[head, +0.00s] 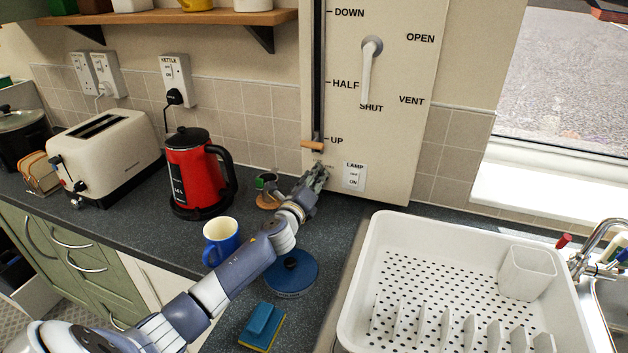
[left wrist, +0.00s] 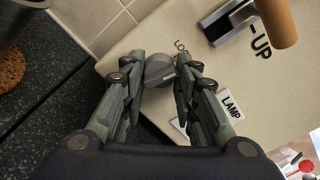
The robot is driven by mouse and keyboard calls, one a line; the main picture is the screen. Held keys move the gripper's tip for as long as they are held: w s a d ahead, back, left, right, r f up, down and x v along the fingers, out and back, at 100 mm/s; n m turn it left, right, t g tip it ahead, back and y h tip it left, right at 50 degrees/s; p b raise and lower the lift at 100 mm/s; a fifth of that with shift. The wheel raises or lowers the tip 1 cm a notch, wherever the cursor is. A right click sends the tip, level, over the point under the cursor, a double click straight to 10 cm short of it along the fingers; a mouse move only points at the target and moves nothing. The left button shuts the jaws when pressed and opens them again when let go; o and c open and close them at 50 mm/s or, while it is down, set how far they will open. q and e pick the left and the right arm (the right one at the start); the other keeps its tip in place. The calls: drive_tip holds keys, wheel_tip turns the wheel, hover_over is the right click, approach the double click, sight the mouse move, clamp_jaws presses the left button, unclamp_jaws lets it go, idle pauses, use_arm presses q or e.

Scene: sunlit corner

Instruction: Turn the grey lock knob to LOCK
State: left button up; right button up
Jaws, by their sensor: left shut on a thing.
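The grey lock knob (left wrist: 157,67) is on the cream panel (left wrist: 130,70), low down near the slider's UP end. In the left wrist view it sits between the two fingertips of my left gripper (left wrist: 161,78), which is shut on it. Part of a label beginning "Lo" (left wrist: 180,46) shows beside the knob; the rest of it is hidden. In the head view my left gripper (head: 314,180) is at the lower left of the panel (head: 392,150) and covers the knob. The knob's pointing direction cannot be made out. My right gripper is not in view.
The wooden slider handle (head: 312,145) is just above my gripper at UP, and the lamp switch (head: 354,177) is just right. A white dish rack (head: 440,285) stands right.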

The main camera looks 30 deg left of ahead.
use_arm(q)
drive_tip(key=shift+n, duration=1.2)
drive_tip(key=o, duration=1.1)
drive_tip(key=v, duration=1.2)
drive_tip(key=shift+s+f, duration=0.1)
